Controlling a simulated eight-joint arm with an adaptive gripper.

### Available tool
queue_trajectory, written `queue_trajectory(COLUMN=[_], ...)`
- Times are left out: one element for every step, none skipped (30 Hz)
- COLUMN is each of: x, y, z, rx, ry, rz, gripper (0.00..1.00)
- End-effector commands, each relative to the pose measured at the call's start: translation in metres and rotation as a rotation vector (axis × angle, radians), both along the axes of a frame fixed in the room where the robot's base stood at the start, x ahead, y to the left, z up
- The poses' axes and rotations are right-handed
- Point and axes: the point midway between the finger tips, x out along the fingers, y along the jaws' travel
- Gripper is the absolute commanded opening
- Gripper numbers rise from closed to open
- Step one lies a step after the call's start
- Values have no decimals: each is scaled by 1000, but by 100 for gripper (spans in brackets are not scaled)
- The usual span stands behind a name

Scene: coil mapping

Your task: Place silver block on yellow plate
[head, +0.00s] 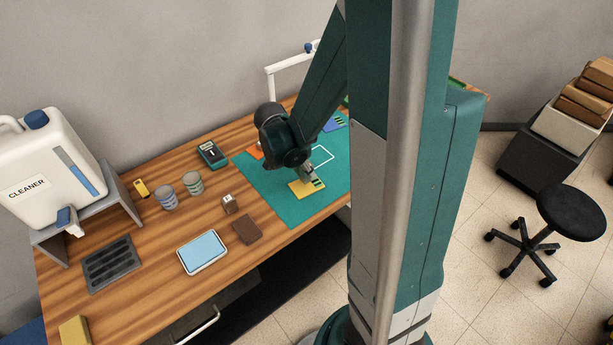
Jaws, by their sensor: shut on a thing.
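The yellow plate (299,189) lies flat on the teal mat, near the mat's front edge. A row of dark green marks shows at its right side. My gripper (318,176) reaches down over the plate's right and back part. It is shut on a small pale grey piece, which looks like the silver block. The fingers and my arm hide most of the block. I cannot tell whether the block touches the plate.
The teal mat (268,187) also holds a blue plate (332,125) and an orange piece (255,151), partly hidden. A green-black meter (211,154), two cans, a small box (230,203), a brown block (247,229) and a blue-topped tray (203,252) stand left. My column blocks the right.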

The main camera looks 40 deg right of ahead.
Motion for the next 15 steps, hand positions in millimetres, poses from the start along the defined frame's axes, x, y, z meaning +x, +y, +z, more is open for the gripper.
queue_trajectory(x=[0,0,0,0,1,1,0,0,0,0,0,0,0,0,0], y=[0,0,0,0,0,0,0,0,0,0,0,0,0,0,0], z=[-6,-9,-13,-15,-18,-21,-23,-25,-26,-27,-28,-28,-28,-28,-28], rx=[0,0,0,0,0,0,0,0,0,0,0,0,0,0,0], ry=[0,0,0,0,0,0,0,0,0,0,0,0,0,0,0], rz=[0,0,0,0,0,0,0,0,0,0,0,0,0,0,0], gripper=[4,4,4,4,4,4,4,4,4,4,4,4,4,4,4])
